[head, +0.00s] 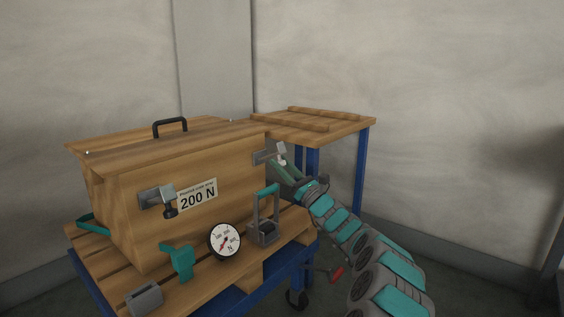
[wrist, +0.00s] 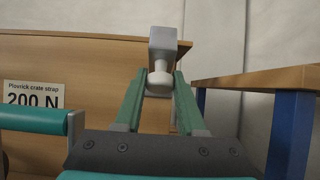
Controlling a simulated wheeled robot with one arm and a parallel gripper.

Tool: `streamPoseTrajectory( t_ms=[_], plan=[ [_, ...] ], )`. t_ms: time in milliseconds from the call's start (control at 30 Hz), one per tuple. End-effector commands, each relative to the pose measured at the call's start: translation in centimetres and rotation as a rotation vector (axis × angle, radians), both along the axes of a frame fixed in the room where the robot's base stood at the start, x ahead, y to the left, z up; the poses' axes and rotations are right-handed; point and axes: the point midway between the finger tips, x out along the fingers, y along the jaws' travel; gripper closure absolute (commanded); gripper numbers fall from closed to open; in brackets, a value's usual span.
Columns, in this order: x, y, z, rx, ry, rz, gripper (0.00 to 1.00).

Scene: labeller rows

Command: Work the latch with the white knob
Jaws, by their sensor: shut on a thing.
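A wooden crate (head: 140,225) with a black top handle stands on a slatted wooden surface. On its front face, near the right end, is a grey latch (head: 262,158) with a white knob (head: 282,161). In the wrist view the white knob (wrist: 161,80) sits between my fingertips, below the latch's grey block (wrist: 165,48). My gripper (head: 281,168), with green fingers (wrist: 160,88), is shut on the knob. A second latch (head: 152,196) with a dark knob (head: 170,211) is on the left of the same face. My fingers partly cover the white knob's edges.
A label reading 200 N (head: 198,194) is between the latches. A round gauge (head: 224,240), a teal-handled grey device (head: 266,232), a teal bracket (head: 178,262) and a grey block (head: 145,299) are in front of the crate. A wood-topped table (head: 345,128) with blue legs stands behind right.

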Motion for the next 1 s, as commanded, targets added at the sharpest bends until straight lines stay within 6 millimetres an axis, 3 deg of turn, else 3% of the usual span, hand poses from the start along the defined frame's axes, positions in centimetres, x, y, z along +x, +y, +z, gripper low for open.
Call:
streamPoseTrajectory(
  t_ms=[567, 600, 833, 1000],
  plan=[
    [0.08, 0.22, -0.6, -0.006, 0.007, 0.001, 1.0],
    [0.08, 0.22, -0.6, -0.006, 0.007, 0.001, 0.57],
    [0.04, 0.11, -0.35, -0.003, 0.003, 0.001, 0.32],
    [0.03, 0.07, -0.25, -0.002, 0.001, 0.0, 0.32]
  ],
)
